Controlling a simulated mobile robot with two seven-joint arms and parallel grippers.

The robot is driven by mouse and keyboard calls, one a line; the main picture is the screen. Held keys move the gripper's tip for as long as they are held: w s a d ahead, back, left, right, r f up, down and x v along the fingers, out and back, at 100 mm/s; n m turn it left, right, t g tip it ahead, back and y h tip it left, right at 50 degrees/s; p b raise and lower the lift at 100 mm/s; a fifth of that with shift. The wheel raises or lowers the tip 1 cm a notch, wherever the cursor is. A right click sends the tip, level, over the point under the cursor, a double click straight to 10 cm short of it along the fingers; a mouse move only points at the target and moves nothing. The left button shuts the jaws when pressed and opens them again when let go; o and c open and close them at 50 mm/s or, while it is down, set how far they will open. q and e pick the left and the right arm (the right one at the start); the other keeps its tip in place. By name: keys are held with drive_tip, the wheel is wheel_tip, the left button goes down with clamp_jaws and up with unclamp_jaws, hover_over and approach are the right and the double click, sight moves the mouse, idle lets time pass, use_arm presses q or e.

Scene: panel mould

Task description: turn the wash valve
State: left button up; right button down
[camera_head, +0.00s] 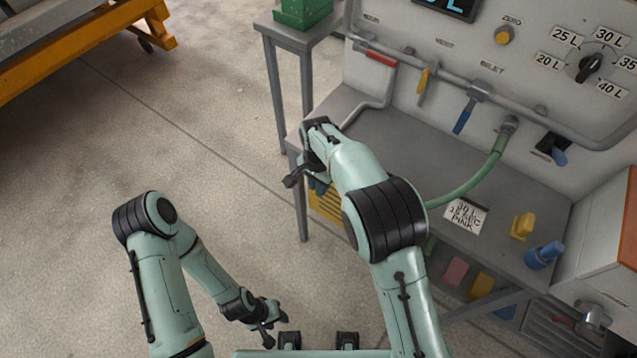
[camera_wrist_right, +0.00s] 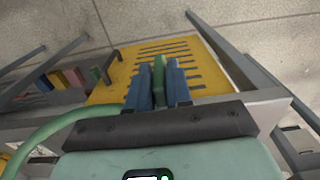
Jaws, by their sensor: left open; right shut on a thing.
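Three valve levers sit on a pipe along the panel in the head view: a red one (camera_head: 381,58) lying along the pipe, a yellow one (camera_head: 423,83) hanging down, and a blue one (camera_head: 463,116) hanging down. Their labels are too small to tell which is the wash valve. My right gripper (camera_head: 312,184) is past the bench's left edge, away from the levers. In the right wrist view its blue fingers (camera_wrist_right: 158,85) are shut on a green piece (camera_wrist_right: 158,68), likely the hose end. My left gripper (camera_head: 270,325) is open and empty, low over the floor.
A green hose (camera_head: 468,187) runs from the panel over the grey bench (camera_head: 400,130). A yellow slotted grate (camera_wrist_right: 120,75) lies below my right gripper. A note (camera_head: 464,215), a yellow block (camera_head: 522,226) and a blue piece (camera_head: 543,256) are on the bench. A dial (camera_head: 588,68) is upper right.

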use_arm(q)
drive_tip(key=w+r+p, duration=0.4)
drive_tip(key=w+r, duration=0.2)
drive_tip(key=shift+t, duration=0.4)
use_arm(e)
drive_tip(key=shift+w+a+f+g+h, duration=0.1)
drive_tip(key=shift+a+g+h, duration=0.05)
drive_tip(key=shift+g+h, duration=0.65)
drive_tip(key=shift+w+a+g+h, duration=0.15)
drive_tip(key=shift+g+h, duration=0.4)
drive_tip(key=shift+h, duration=0.5)
drive_tip(key=shift+w+a+f+g+h, duration=0.1)
drive_tip(key=shift+g+h, duration=0.55)
drive_tip(key=shift+h, duration=0.3)
use_arm(q)
drive_tip(key=shift+r, duration=0.1)
use_arm(e)
drive_tip(key=c, duration=1.1)
unclamp_jaws()
drive_tip(key=shift+r, duration=0.15)
